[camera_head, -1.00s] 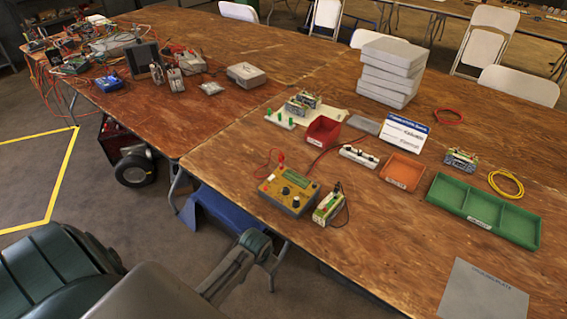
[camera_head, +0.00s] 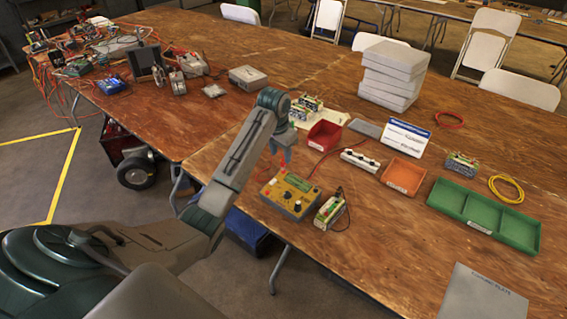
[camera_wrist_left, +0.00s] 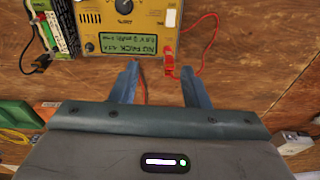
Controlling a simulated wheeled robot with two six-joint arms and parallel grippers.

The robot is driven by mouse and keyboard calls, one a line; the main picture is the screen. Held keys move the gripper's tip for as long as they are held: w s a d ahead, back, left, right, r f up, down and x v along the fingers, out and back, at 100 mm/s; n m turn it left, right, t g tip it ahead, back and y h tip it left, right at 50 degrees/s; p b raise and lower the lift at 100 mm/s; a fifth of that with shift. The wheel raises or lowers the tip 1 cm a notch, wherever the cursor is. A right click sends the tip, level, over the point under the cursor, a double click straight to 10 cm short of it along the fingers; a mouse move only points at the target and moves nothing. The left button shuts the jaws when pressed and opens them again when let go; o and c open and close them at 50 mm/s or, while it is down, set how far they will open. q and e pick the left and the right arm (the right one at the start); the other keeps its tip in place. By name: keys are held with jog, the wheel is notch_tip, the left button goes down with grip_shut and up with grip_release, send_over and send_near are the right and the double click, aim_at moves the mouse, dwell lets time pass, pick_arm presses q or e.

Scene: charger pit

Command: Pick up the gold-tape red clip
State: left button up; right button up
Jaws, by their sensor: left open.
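A red clip (camera_wrist_left: 170,62) on a red lead lies beside the yellow charger (camera_wrist_left: 128,25) in the left wrist view. I cannot make out gold tape on it. My left gripper (camera_wrist_left: 159,85) is open, with its two blue-grey fingers apart. The clip shows just beyond the fingertips, within the gap between them in the picture, and nothing is held. In the head view my left gripper (camera_head: 287,157) points down above the table, just behind the charger (camera_head: 291,193), and hides the clip. My right gripper is not in view.
A battery pack (camera_head: 331,210) stands right of the charger. A red bin (camera_head: 324,135), a white strip (camera_head: 360,161), an orange tray (camera_head: 403,176) and a green tray (camera_head: 484,214) sit farther right. Stacked grey boxes (camera_head: 391,74) stand at the back. A red lead crosses the tabletop near the gripper.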

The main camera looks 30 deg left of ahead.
aim_at(283, 159)
pick_arm(q)
jog(key=w, duration=0.1)
jog(key=w+a+f, duration=0.1)
jog(key=w+f+p, duration=0.1)
jog(key=shift+a+f, duration=0.1)
jog(key=shift+a, duration=0.15)
jog(key=shift+f+p, duration=0.4)
jog(key=shift+f, duration=0.2)
jog(key=f, duration=0.3)
jog(key=f+p, duration=0.1)
jog(key=shift+w+f, duration=0.15)
jog(key=shift+w, duration=0.2)
jog(key=c, duration=0.9)
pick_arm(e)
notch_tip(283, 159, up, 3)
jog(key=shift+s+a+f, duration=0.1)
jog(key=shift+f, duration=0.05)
